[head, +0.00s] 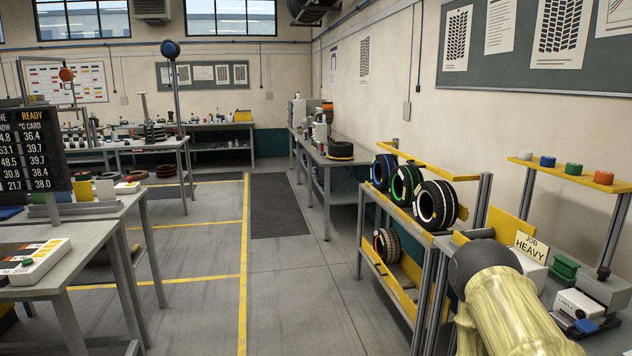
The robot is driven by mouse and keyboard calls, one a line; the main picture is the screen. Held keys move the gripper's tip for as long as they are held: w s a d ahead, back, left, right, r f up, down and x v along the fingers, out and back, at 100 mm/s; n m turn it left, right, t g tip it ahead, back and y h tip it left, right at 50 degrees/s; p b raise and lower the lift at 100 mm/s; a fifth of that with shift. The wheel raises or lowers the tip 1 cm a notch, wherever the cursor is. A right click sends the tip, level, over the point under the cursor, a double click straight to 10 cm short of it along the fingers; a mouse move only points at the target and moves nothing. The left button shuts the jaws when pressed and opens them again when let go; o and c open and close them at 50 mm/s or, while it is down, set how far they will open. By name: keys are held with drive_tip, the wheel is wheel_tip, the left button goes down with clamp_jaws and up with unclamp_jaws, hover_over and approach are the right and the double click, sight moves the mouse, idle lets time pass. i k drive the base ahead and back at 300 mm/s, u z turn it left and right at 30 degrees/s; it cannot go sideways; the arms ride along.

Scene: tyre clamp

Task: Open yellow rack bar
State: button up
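A yellow bar (425,161) runs along the top of the tyre rack (426,280) at right, above and behind the upper row of tyres. It slopes down to the right in the picture toward the rack's grey end post. The upper shelf holds a blue-striped tyre (384,172), a green-striped tyre (405,184) and a white-striped tyre (436,205). Another tyre (387,244) stands on the lower shelf, which has yellow edging. My arm shows at the lower right, in front of the rack's near end. My gripper is out of view, so its state is hidden.
Grey tables (78,269) stand at left. The floor aisle (285,285) between is clear.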

sight(412, 160)
drive_tip(key=u, duration=0.95)
drive_tip(key=i, duration=2.35)
drive_tip(key=z, duration=1.2)
drive_tip(key=i, duration=0.55)
drive_tip(key=z, duration=0.75)
